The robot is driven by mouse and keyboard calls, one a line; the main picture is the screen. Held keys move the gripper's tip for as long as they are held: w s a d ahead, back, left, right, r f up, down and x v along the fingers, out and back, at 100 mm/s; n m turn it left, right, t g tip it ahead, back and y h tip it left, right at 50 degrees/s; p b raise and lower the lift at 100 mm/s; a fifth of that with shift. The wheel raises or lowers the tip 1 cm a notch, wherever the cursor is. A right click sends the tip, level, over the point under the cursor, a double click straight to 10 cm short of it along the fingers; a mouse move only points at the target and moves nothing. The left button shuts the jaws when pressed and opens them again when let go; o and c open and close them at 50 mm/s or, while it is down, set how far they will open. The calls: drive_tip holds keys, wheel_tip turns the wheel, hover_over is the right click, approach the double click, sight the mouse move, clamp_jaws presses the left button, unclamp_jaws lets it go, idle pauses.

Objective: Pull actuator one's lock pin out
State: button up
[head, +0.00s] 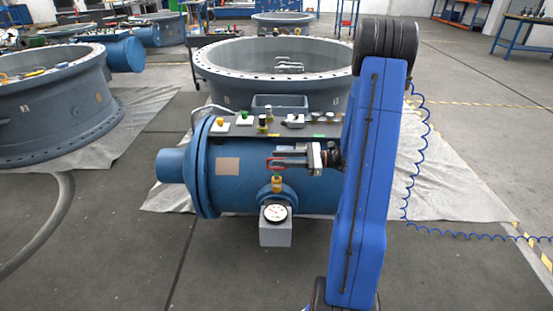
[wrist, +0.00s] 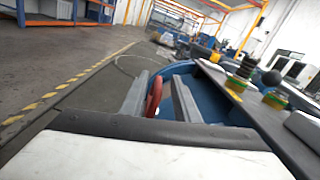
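Actuator one appears to be the blue horizontal cylinder (head: 235,190) in the middle of the head view; no number is readable. A red ring (head: 268,164), which looks like the lock pin's pull ring, shows at the cylinder's upper front, above a brass fitting (head: 277,184). My gripper (head: 276,160) reaches in from the right, its fingers pointing left at the ring. In the wrist view, the red ring (wrist: 153,97) stands between the two fingers of my gripper (wrist: 160,95), close to the left one, with a gap to the right one. The pin's shaft is hidden.
A dial gauge (head: 275,213) on a grey box sits below the brass fitting. A shelf with knobs and buttons (head: 262,124) runs along the cylinder's top. A large grey valve ring (head: 270,62) stands behind. Another valve (head: 50,110) is at left. Floor at right is open.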

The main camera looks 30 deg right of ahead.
drive_tip(key=v, duration=1.5)
drive_tip(key=shift+d, duration=0.15)
drive_tip(key=shift+s, duration=0.1)
drive_tip(key=s+a+r+n+g+h, duration=0.2)
drive_tip(key=a+r+n+g, duration=0.15)
drive_tip(key=a, duration=0.65)
drive_tip(key=s+a+r+n+g+h, duration=0.25)
drive_tip(key=a+n+g, duration=0.25)
drive_tip(key=a, duration=0.6)
drive_tip(key=s+a+r+n+t+h, duration=0.1)
drive_tip(key=s+a+r+n+h, duration=0.2)
drive_tip(key=s+n, duration=0.4)
drive_tip(key=s+a+r+n+t+h, duration=0.2)
drive_tip(key=s+a+n+h, duration=0.4)
drive_tip(key=s, duration=0.3)
drive_tip(key=shift+r+n+h, duration=0.55)
drive_tip(key=shift+r+h, duration=0.1)
drive_tip(key=shift+h, duration=0.1)
drive_tip(key=shift+s, duration=0.1)
